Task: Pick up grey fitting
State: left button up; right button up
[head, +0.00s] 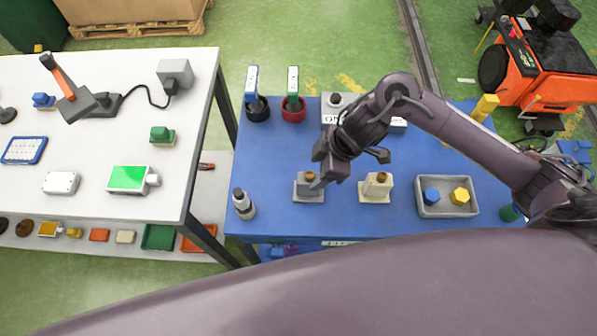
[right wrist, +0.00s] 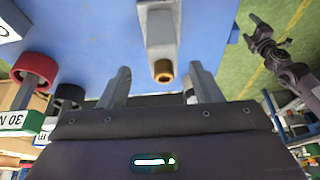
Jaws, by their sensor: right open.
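The grey fitting (head: 308,187), a grey block with a brass-coloured top opening, stands upright on the blue table. In the right wrist view the fitting (right wrist: 160,35) lies ahead, between the lines of my two fingers, its brass ring nearest. My right gripper (head: 324,176) is just above and right of it in the head view; its fingers (right wrist: 160,88) are apart with nothing between them. Contact with the fitting does not show. A dark arm end, my left gripper (right wrist: 270,35), shows small at the right of the wrist view, away from the fitting.
A similar beige fitting (head: 376,187) stands close to the right. Further right is a grey tray (head: 421,208) with blue and yellow pieces. A bottle (head: 243,204) stands to the left. Red (head: 293,110) and black (head: 257,110) holders and a switch box (head: 334,105) are behind.

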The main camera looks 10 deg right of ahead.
aim_at(314, 177)
jog(key=f, duration=0.1)
jog(key=a, duration=0.1)
jog(key=f, duration=0.1)
jog(key=shift+s+a+f+p, duration=0.15)
jog(key=shift+s+f+p, duration=0.1)
jog(key=shift+f+p, duration=0.1)
jog(key=x, duration=0.2)
jog(key=shift+w+a+f, duration=0.15)
jog(key=shift+w+f, duration=0.1)
jog(key=shift+f, duration=0.05)
jog(key=shift+w+a+f, duration=0.1)
jog(key=shift+a+f, duration=0.05)
jog(key=shift+f, duration=0.35)
jog(key=c, duration=0.7)
pick_arm(q)
jog(key=shift+s+d+r, duration=0.25)
jog(key=shift+s+d, duration=0.05)
jog(key=shift+s, duration=0.3)
jog(key=shift+s+d+r, duration=0.2)
jog(key=shift+s+d, duration=0.05)
jog(key=shift+s, duration=0.3)
pick_arm(e)
jog(key=c, duration=0.6)
jog(key=shift+o, duration=0.2)
jog(key=shift+r, duration=0.2)
